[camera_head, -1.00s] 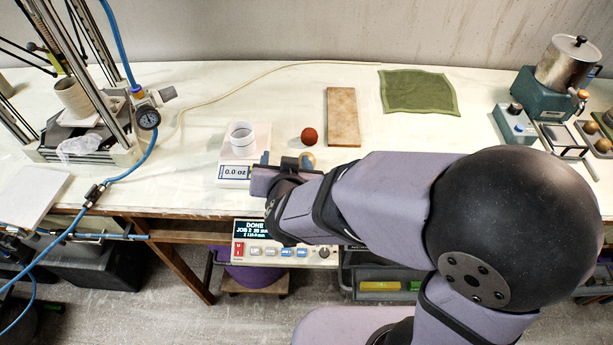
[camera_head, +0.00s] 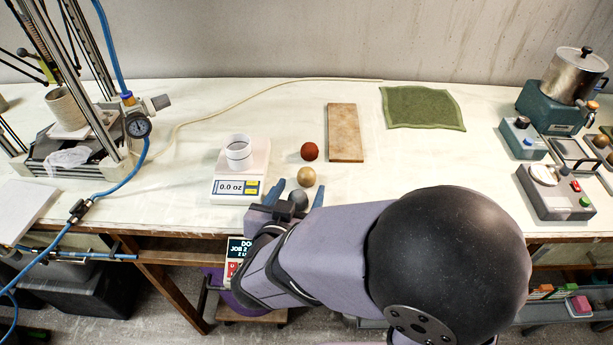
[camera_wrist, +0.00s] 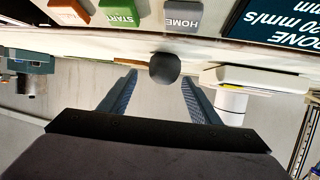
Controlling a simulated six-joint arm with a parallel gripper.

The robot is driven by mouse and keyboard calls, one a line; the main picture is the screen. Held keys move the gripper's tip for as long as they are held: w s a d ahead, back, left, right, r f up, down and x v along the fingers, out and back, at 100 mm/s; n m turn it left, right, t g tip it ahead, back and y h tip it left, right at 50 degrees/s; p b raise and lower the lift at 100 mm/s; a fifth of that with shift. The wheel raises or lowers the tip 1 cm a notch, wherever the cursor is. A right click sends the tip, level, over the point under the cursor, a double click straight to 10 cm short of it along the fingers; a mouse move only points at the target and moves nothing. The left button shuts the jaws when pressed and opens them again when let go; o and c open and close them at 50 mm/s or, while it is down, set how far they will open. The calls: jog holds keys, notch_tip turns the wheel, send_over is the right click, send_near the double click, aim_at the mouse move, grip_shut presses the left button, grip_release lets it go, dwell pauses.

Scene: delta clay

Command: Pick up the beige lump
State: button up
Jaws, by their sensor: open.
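The beige lump (camera_head: 307,176) is a small round ball on the white table, just beyond my gripper (camera_head: 299,185). A dark grey lump (camera_head: 299,199) shows between my two blue fingers, on the near side of the beige lump. My gripper is open. In the wrist view, the grey lump (camera_wrist: 165,68) shows between and beyond the fingertips of my gripper (camera_wrist: 159,78). Whether the fingers touch it is unclear. I cannot make out the beige lump in the wrist view. A red-brown lump (camera_head: 309,151) lies behind the beige one.
A scale (camera_head: 237,188) carrying a white cup (camera_head: 238,152) stands close to the left of my gripper. A wooden board (camera_head: 345,132) lies behind right, with a green cloth (camera_head: 422,107) farther off. The table's front edge is near. Open tabletop lies to the right.

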aim_at(304, 178)
jog(key=shift+x, duration=2.65)
jog(key=shift+r, duration=0.2)
jog(key=shift+c, duration=0.3)
jog(key=c, duration=1.1)
jog(key=shift+r, duration=0.1)
notch_tip(304, 178, up, 10)
jog(key=shift+f+p, duration=0.1)
jog(key=shift+p, duration=1.1)
